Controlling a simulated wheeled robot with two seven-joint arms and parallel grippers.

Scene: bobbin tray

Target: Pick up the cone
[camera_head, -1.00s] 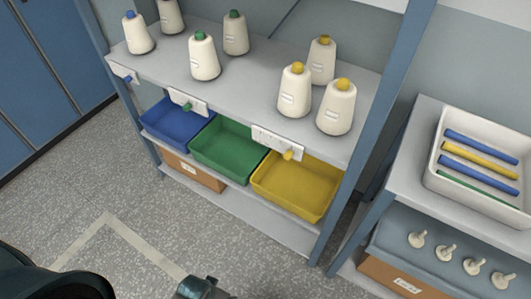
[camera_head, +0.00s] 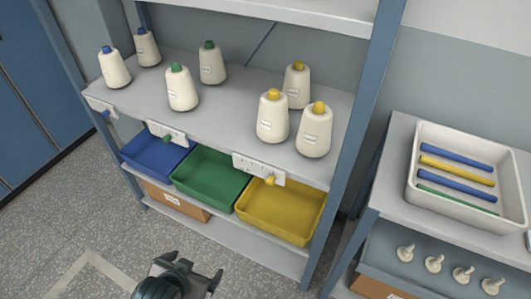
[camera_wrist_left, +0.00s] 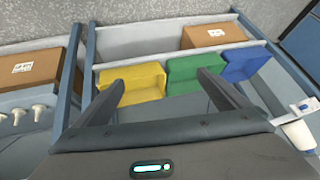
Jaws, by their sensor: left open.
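Several white yarn cones stand upright on the upper shelf (camera_head: 225,112): two blue-tipped cones (camera_head: 115,70) at left, two green-tipped cones (camera_head: 182,90) in the middle, three yellow-tipped cones (camera_head: 272,118) at right. My left gripper (camera_head: 192,268) is open and empty, low in front of the shelf unit and well apart from the cones. In the left wrist view its two spread fingers (camera_wrist_left: 160,80) point toward the bins, with nothing between them. Part of a white cone (camera_wrist_left: 298,136) shows at that view's right edge. My right gripper is not in view.
Blue (camera_head: 155,152), green (camera_head: 210,175) and yellow (camera_head: 280,212) bins sit under the cone shelf, with a cardboard box (camera_head: 177,202) below. A white tray (camera_head: 465,202) of coloured rods stands on the right unit. Shelf posts flank the cones. The floor in front is open.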

